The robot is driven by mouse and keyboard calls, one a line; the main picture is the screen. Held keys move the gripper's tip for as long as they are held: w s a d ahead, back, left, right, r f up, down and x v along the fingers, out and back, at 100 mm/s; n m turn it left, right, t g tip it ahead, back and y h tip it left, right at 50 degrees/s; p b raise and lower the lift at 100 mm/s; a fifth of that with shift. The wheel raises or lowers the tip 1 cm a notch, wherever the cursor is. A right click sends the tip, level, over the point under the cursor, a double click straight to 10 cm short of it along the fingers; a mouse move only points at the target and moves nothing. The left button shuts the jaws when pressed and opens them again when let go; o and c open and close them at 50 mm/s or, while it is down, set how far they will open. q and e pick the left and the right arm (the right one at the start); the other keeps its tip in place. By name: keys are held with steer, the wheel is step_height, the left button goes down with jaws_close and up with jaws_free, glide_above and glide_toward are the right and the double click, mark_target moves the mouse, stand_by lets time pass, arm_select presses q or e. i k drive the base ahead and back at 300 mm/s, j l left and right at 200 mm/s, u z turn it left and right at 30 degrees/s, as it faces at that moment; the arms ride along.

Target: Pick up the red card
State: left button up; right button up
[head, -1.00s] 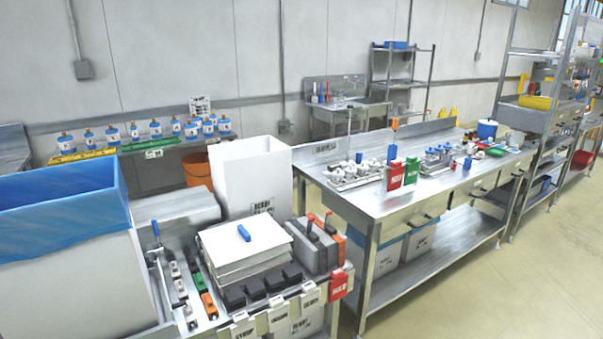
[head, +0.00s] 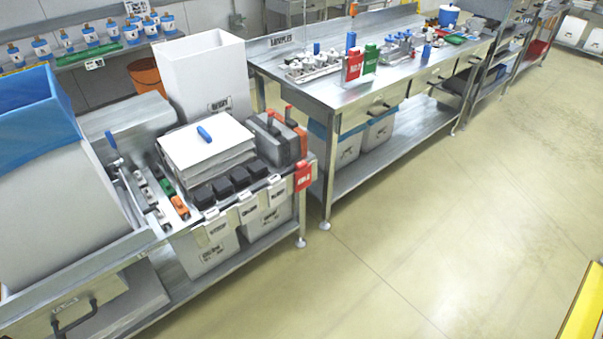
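A red card (head: 303,176) with white lettering hangs at the front right corner of the near metal bench, at the end of a row of white tags. A second red card (head: 353,66) stands upright on the far bench, beside a green card (head: 370,59). Neither of my grippers is in the head view.
The near bench (head: 190,238) holds a paper stack (head: 206,147), black blocks, grey cases and a tall white box (head: 198,78). A large blue-lined box (head: 50,190) stands at the left. The floor (head: 400,235) in front is clear; a yellow edge (head: 586,305) shows at lower right.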

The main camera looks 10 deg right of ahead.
mark_target(303, 178)
steer(key=u, duration=1.4)
steer(key=z, duration=1.65)
steer(key=i+l, duration=0.2)
steer(key=l, duration=0.15)
steer(key=i+l, duration=0.2)
steer(key=l, duration=0.15)
steer(key=i+l, duration=0.2)
steer(key=l, duration=0.15)
steer(key=i+l, duration=0.2)
steer(key=l, duration=0.15)
steer(key=j+u, duration=0.05)
